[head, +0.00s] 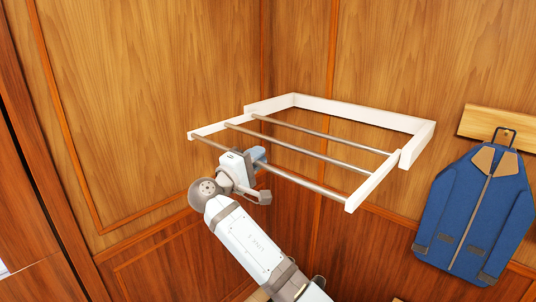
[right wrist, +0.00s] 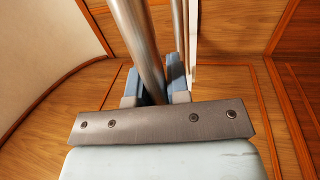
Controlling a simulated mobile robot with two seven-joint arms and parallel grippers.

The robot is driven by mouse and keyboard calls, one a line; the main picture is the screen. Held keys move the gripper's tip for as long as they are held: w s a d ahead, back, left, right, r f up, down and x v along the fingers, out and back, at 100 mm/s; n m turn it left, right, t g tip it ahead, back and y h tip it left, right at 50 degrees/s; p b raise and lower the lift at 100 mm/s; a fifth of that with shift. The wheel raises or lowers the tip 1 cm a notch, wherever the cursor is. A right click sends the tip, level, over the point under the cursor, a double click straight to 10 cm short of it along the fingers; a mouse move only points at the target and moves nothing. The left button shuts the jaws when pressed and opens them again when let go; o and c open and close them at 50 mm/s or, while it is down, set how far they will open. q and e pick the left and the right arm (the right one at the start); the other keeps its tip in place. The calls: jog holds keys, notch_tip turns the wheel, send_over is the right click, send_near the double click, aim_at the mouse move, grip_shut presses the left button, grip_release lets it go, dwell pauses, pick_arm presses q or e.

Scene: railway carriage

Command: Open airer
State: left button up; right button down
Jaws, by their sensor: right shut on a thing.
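The airer has a white outer frame (head: 365,112) against the wood-panelled wall and an inner rack with white side bars (head: 372,186) and three metal rods. The rack stands out from the frame toward me. My right gripper (head: 258,156) is at the front rod (head: 305,182), near its left end. In the right wrist view, the metal rod (right wrist: 138,45) passes between the blue fingers of the gripper (right wrist: 155,85), which is shut on it. The gripper covers part of the front rod in the head view. My left gripper is not in view.
A blue jacket (head: 475,215) with brown collar hangs from a hook on a wooden rail (head: 500,128) to the right of the airer. A wood-panelled wall (head: 150,100) stands close on the left. The space in front of the rack looks clear.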

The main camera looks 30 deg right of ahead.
jog(key=shift+s+a, duration=0.15)
jog(key=shift+a, duration=0.1)
jog(key=c, duration=1.1)
grip_release()
jog(key=b+v, duration=0.3)
jog(key=v, duration=1.1)
jog(key=shift+d, duration=0.1)
